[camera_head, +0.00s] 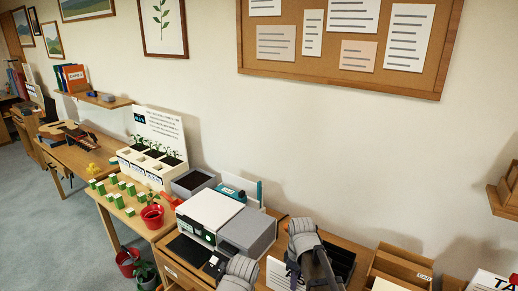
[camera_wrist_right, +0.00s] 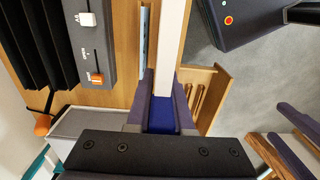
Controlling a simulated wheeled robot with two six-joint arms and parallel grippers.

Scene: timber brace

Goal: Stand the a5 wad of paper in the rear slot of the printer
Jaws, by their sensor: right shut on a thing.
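The printer (camera_head: 215,220) has a white top and a grey section at its right, and stands on the desk against the wall. My right gripper (camera_wrist_right: 163,110) is shut on a thin white piece, the a5 wad of paper (camera_wrist_right: 172,45), seen edge-on between its fingers in the wrist view. A rounded grey arm part of mine shows low in front of the printer. I cannot make out the left fingers clearly. The printer's rear slot is not clear.
A grey panel (camera_wrist_right: 90,40) with sliders stands close left of the wad in the wrist view. Black fins (camera_wrist_right: 28,50) are beside it. Wooden trays (camera_head: 400,266) stand at the right. Seedling planters (camera_head: 155,150) and a red pot (camera_head: 152,216) stand left of the printer.

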